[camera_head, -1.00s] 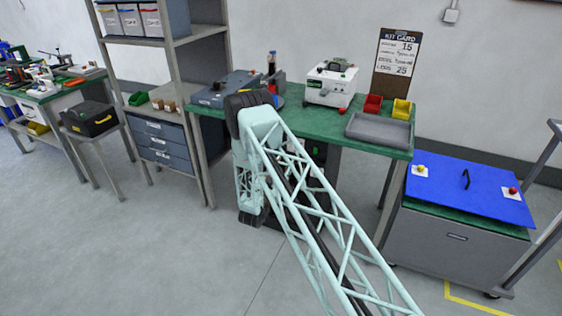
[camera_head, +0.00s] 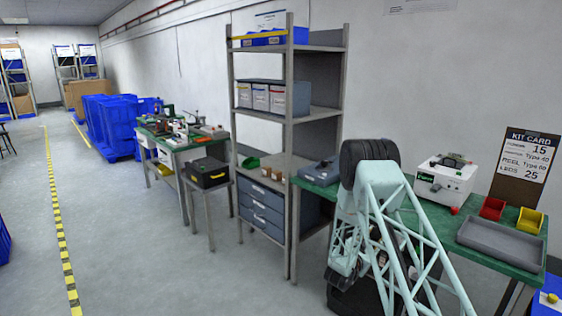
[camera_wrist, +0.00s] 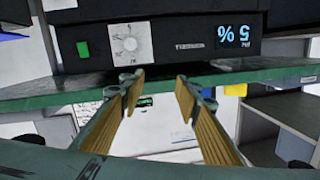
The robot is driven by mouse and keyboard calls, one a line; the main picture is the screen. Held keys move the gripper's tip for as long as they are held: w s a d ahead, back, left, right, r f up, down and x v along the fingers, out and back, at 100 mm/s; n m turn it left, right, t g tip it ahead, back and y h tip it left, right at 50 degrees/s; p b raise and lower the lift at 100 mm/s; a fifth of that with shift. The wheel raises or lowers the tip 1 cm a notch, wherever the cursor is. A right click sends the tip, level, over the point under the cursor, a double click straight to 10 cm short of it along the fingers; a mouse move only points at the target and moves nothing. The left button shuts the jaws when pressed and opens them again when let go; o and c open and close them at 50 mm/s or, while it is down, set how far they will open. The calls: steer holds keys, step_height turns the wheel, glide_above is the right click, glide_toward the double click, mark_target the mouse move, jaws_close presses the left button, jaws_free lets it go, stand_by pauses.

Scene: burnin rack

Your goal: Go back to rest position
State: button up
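My gripper (camera_wrist: 160,79) shows in the wrist view with its two yellow-padded fingers spread apart and nothing between them. In the wrist view, beyond the fingertips, is the green edge of a bench (camera_wrist: 40,102). Above it in the picture is a dark instrument (camera_wrist: 185,45) with a dial, a green button and a display that reads upside down. In the head view my arm is folded in front of the green workbench (camera_head: 420,212), its elbow high and its forearm hanging down. The gripper cannot be made out clearly there.
A white instrument (camera_head: 445,184), a red bin (camera_head: 492,208), a yellow bin (camera_head: 530,221) and a grey tray (camera_head: 500,243) stand on the workbench. A shelf rack (camera_head: 290,130) and a stool with a black case (camera_head: 207,172) stand left.

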steer(key=s+a+r+n+y, duration=0.1)
steer(key=a+r+y, duration=0.3)
steer(key=r, duration=0.6)
steer(key=a+r+n+y, duration=0.15)
steer(key=a+r, duration=0.35)
steer(key=r, duration=0.6)
steer(key=s+a+r+n+g+y, duration=0.2)
steer(key=s+a+r+y, duration=0.1)
steer(key=s+a+r, duration=0.5)
steer(key=s+a+r+n+g+y, duration=0.15)
steer(key=s+r, duration=0.35)
steer(key=s, duration=0.7)
steer(key=s+a+r+n+g, duration=0.15)
steer(key=s+r, duration=0.25)
steer(key=s, duration=0.7)
steer(key=s+a+r+n+g+y, duration=0.15)
steer(key=s+r, duration=0.35)
steer(key=s, duration=0.7)
steer(key=s+d+f+n+g, duration=0.1)
steer(key=s+f+g, duration=0.1)
steer(key=s, duration=2.9)
steer(key=shift+s+d+f+n+g+h, duration=0.15)
steer(key=shift+s+d+n+g+h, duration=0.05)
steer(key=shift+s+n+g+h, duration=0.2)
